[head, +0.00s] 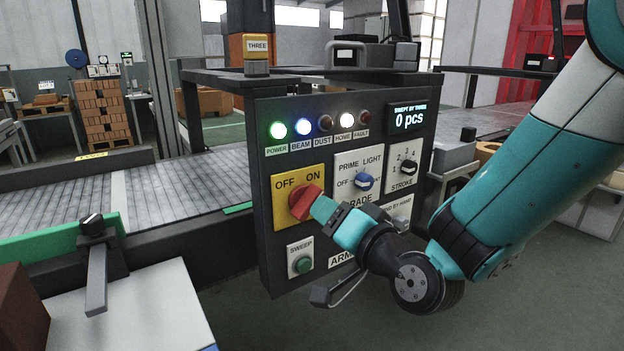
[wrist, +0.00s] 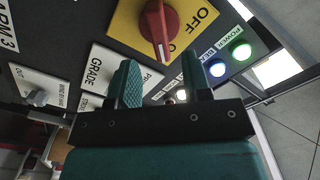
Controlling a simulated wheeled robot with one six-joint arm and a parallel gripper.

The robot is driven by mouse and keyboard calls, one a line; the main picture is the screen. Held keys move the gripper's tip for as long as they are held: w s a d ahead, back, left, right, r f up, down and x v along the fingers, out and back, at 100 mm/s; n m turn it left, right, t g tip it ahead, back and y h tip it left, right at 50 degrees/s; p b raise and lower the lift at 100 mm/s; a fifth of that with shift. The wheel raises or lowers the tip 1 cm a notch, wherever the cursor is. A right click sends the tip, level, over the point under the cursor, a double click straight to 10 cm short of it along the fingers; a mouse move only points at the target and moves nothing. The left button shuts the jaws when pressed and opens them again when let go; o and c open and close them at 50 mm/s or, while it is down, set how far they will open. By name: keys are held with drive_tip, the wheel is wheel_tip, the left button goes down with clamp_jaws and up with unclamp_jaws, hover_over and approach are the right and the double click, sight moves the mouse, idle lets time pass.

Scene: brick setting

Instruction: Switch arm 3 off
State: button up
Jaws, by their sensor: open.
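The red rotary switch (head: 303,203) sits on a yellow plate marked OFF and ON, on the dark control panel (head: 268,255). In the wrist view, the red switch (wrist: 160,27) is just beyond the fingertips, its lower end turned toward the ON side. OFF reads to its right. My gripper (head: 323,210) is close in front of the switch; the head view cannot tell whether it touches. In the wrist view, my gripper (wrist: 161,75) has its two fingers apart with nothing between them. An ARM 3 label (wrist: 5,30) shows at the left edge; my gripper partly hides it in the head view.
Green POWER (head: 278,130), BEAM and HOME lamps are lit; DUST and FAULT are dark. GRADE (head: 364,181) and STROKE (head: 407,168) knobs are right of the switch, the green SWEEP button (head: 302,264) below. A lever (head: 96,270) stands at left.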

sight(306, 202)
drive_tip(key=p+x, duration=0.2)
drive_tip(key=x, duration=0.3)
drive_tip(key=shift+w+a, duration=0.2)
drive_tip(key=shift+w, duration=0.05)
clamp_jaws()
